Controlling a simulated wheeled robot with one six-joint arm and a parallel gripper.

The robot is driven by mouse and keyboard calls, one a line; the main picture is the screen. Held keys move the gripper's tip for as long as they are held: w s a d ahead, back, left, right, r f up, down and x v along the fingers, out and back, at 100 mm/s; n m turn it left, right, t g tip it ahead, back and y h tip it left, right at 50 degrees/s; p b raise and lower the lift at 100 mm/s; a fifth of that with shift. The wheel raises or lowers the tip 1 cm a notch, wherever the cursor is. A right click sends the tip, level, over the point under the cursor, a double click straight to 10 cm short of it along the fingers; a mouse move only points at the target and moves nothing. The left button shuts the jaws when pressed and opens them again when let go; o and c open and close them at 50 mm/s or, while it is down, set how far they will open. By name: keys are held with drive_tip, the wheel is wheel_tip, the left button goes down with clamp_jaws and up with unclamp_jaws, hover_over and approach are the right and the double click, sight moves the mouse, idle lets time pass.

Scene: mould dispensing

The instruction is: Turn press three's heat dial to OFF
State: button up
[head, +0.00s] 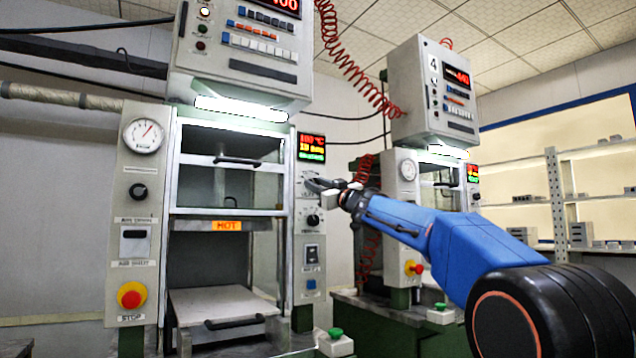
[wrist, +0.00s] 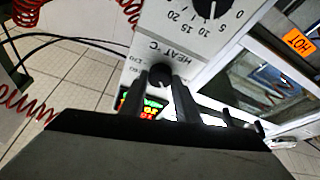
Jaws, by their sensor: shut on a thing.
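The heat dial (wrist: 159,76) is a small black knob on a pale panel with HEAT °C printed beside it, seen upside down in the wrist view. My gripper (wrist: 165,84) has its two dark fingers on either side of this knob and is shut on it. Which mark the knob points to cannot be read. In the head view my gripper (head: 314,186) reaches the right-hand panel of the near press (head: 238,150) and covers the heat dial. The press's number is out of view.
Above the dial is a lit display (head: 311,148); below it is a larger numbered dial (head: 313,220). A HOT sign (head: 227,226) marks the near press. Press four (head: 432,95) stands behind to the right, and red coiled hoses (head: 350,65) hang between the presses.

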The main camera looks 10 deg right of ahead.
drive_tip(key=shift+d+r+n+g+y, duration=0.1)
drive_tip(key=shift+n+g+y, duration=0.55)
drive_tip(key=shift+n, duration=1.4)
drive_tip(key=shift+d+r+n+g+y, duration=0.1)
drive_tip(key=shift+n+g+y, duration=0.55)
drive_tip(key=shift+n, duration=1.35)
drive_tip(key=shift+d+r+n+g+y, duration=0.1)
drive_tip(key=shift+n+g+y, duration=0.55)
drive_tip(key=shift+n, duration=1.4)
drive_tip(key=shift+g+h, duration=0.25)
drive_tip(key=o, duration=1)
drive_tip(key=shift+d, duration=0.1)
drive_tip(key=shift+o, duration=0.2)
drive_tip(key=shift+w, duration=0.1)
drive_tip(key=shift+f, duration=0.1)
drive_tip(key=v, duration=1.7)
drive_tip(key=shift+d, duration=0.15)
